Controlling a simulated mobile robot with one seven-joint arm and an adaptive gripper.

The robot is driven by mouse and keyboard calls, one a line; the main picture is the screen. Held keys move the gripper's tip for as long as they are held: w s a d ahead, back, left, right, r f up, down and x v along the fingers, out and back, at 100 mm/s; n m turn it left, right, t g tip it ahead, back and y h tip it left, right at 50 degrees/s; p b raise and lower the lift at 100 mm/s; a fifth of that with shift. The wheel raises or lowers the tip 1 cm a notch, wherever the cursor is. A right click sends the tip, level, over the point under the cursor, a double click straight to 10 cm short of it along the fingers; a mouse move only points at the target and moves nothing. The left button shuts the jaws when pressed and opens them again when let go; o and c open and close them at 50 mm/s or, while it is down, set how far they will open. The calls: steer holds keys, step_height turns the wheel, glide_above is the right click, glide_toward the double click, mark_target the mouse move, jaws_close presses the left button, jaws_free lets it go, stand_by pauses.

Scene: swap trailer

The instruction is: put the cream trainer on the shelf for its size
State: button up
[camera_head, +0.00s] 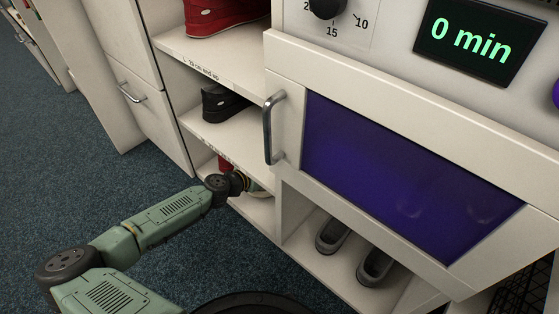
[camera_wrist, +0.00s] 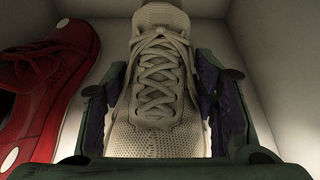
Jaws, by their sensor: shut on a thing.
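The cream trainer (camera_wrist: 158,85) fills the middle of the wrist view, its laces facing the camera and its toe towards me. My gripper (camera_wrist: 165,105) is shut on it, with one finger along each side. The trainer is inside a pale shelf compartment, beside a red shoe (camera_wrist: 45,90) on its left. In the head view my arm reaches into the lowest visible shelf (camera_head: 262,212), and a small part of the cream trainer (camera_head: 257,189) shows beyond the wrist. Whether the sole touches the shelf cannot be told.
Above are a shelf with a black shoe (camera_head: 222,103) and a shelf labelled "L 28 cm and up" with a red shoe (camera_head: 222,14). A cabinet with a purple window (camera_head: 390,175) and handle (camera_head: 270,128) stands close right. Grey shoes (camera_head: 333,235) sit below it. Blue carpet (camera_head: 80,190) is clear at left.

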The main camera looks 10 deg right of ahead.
steer(key=shift+a+f, duration=0.1)
steer(key=shift+f, duration=0.5)
steer(key=shift+r, duration=0.1)
steer(key=shift+f, duration=0.25)
steer(key=o, duration=1.5)
